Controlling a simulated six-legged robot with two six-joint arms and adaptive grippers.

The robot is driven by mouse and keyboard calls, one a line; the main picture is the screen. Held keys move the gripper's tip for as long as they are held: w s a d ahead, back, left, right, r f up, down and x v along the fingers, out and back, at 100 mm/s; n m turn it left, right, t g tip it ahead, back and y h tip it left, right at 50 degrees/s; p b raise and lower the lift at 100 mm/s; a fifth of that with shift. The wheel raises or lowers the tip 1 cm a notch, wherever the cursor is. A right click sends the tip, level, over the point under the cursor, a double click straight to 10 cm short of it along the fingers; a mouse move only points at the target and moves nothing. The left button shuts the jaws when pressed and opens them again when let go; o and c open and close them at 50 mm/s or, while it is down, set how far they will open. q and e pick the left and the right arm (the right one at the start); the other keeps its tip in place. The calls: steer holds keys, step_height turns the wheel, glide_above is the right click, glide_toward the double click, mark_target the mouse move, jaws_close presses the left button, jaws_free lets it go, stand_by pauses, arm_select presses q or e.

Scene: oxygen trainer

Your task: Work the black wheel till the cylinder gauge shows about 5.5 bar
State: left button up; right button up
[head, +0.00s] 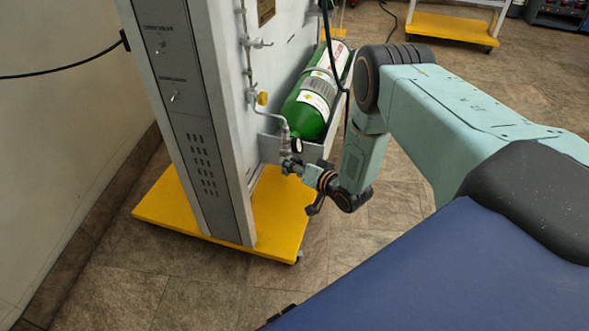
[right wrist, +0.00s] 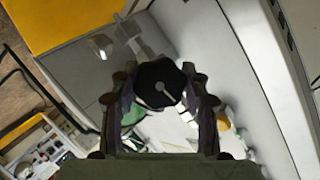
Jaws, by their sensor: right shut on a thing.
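The black wheel (right wrist: 158,84) sits between the two fingers of my right gripper (right wrist: 158,98) in the right wrist view. The gripper is shut on it, with fingers on both sides of its rim. In the head view my right gripper (head: 308,175) is at the valve fittings by the end of the green cylinder (head: 308,118), and the wheel is hidden there. A small round gauge (head: 297,146) shows edge-on just above the gripper; its reading cannot be made out. My left gripper is not in view.
The cylinder lies in a grey tray on the side of a tall grey panel (head: 185,115) with thin pipes (head: 248,60). The panel stands on a yellow wheeled base (head: 165,212). A black cable hangs close beside my right arm. Tiled floor (head: 390,205) is clear to the right.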

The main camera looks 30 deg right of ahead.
steer(key=shift+m+b, duration=0.4)
steer(key=shift+t+y, duration=0.3)
steer(key=o, duration=1.2)
steer(key=shift+c, duration=0.2)
steer(key=shift+s, duration=0.1)
steer(key=v, duration=1.1)
steer(key=shift+s+r, duration=0.2)
steer(key=shift+s, duration=0.15)
